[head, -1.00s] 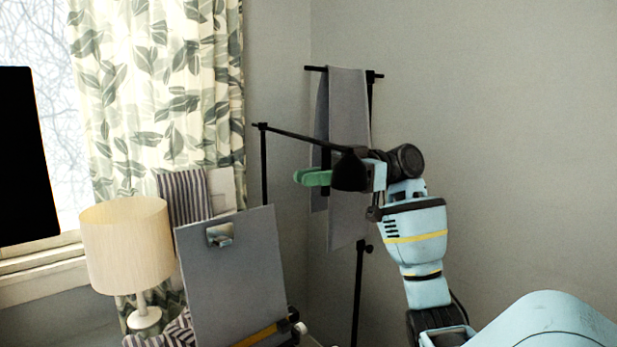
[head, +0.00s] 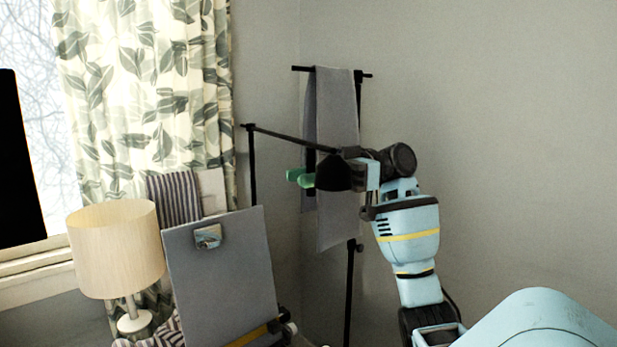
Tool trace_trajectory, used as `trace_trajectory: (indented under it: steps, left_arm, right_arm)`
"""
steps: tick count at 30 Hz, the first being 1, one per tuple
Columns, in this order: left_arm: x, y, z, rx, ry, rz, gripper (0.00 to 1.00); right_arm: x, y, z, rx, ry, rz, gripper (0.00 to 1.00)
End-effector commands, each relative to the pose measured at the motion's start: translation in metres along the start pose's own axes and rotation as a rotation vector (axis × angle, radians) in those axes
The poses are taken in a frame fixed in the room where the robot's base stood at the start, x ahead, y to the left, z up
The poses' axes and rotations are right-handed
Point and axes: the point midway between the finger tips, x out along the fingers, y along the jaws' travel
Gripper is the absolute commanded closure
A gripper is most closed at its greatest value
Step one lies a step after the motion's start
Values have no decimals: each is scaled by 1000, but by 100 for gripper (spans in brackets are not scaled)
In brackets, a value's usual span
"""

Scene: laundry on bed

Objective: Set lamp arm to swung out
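The lamp arm (head: 290,137) is a thin black bar running from the top of a black upright post (head: 252,170) to the right, sloping slightly down. A black lamp shade (head: 333,176) hangs at its right end. My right gripper (head: 300,178), with green fingers, is at the shade. Its fingertips show left of the shade and its body shows right of it. The shade hides the middle of the fingers, so I cannot tell whether they touch or grip it. My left gripper is not in view.
A black stand with grey cloth (head: 340,205) is behind the shade. A cream table lamp (head: 117,250) and an upright grey board (head: 215,275) stand at lower left. A leaf-patterned curtain (head: 145,85) hangs by the window. The grey wall (head: 500,130) at right is bare.

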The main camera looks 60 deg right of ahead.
Motion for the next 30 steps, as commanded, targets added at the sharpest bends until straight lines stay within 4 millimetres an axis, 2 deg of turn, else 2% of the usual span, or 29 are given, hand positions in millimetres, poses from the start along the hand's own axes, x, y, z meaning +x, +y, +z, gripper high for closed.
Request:
trace_trajectory:
  steps: [5, 15, 20, 30]
  left_arm:
    - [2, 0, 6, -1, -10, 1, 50]
    - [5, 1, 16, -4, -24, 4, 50]
    - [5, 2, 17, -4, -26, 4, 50]
    - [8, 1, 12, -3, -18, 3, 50]
  right_arm:
    - [-18, 0, 0, -2, 1, 1, 77]
    - [-69, 2, 1, 0, 1, 1, 77]
    - [-78, 1, 1, -1, 1, 0, 77]
    - [-78, 2, 1, 0, 1, 0, 77]
